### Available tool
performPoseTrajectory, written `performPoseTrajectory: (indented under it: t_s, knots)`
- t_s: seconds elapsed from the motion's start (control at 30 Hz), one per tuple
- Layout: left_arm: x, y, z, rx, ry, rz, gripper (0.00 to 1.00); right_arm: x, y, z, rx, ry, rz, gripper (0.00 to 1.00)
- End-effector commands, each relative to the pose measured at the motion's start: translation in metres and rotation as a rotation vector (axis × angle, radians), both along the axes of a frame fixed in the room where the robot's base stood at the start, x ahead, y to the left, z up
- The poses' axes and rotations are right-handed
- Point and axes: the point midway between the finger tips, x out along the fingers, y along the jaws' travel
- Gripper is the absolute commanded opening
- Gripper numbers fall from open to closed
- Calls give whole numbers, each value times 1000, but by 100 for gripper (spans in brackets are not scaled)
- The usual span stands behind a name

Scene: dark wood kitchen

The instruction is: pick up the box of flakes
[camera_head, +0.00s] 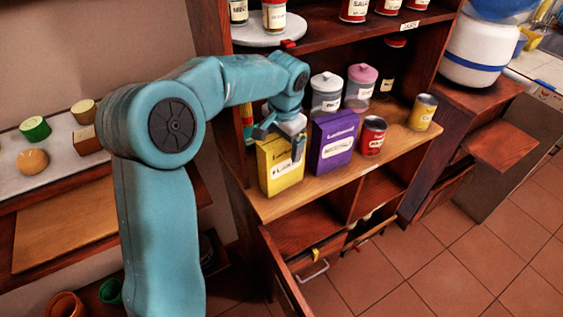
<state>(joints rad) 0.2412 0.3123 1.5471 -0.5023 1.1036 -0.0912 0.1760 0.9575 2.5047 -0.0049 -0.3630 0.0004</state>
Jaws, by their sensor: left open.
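A yellow box with a white label (283,172), which looks like the box of flakes, stands upright on the wooden shelf at the left end of its front row. My left arm reaches in from the left, and my left gripper (279,134) is at the top of the yellow box. Its fingers are open, one in front of the box's upper right part. I cannot tell whether they touch the box. My right gripper is not in view.
A purple box (333,143) stands close on the right of the yellow box. Beyond it are a red can (372,137) and a yellow can (422,112). Lidded jars (326,94) stand behind. A shelf board (355,40) lies above. An open compartment is below.

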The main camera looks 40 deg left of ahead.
Motion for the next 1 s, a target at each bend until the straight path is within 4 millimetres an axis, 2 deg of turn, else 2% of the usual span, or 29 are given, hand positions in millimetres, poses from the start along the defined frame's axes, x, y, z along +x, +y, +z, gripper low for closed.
performPoseTrajectory:
  t_s: [0.27,0.3,0.37,0.5,0.57,0.6,0.87,1.0]
  knots:
    - [0,0,-1,0,0,0,93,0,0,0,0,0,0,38]
    - [0,0,-1,0,0,0,90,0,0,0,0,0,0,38]
    - [0,0,-1,0,0,0,70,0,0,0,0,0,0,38]
    - [0,0,-1,0,1,0,24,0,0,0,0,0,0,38]
    - [0,0,-1,0,1,0,5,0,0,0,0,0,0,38]
    - [0,0,-1,0,1,0,0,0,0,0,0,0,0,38]
    - [0,0,0,1,0,0,0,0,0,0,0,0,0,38]
    - [0,0,7,1,0,0,0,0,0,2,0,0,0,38]
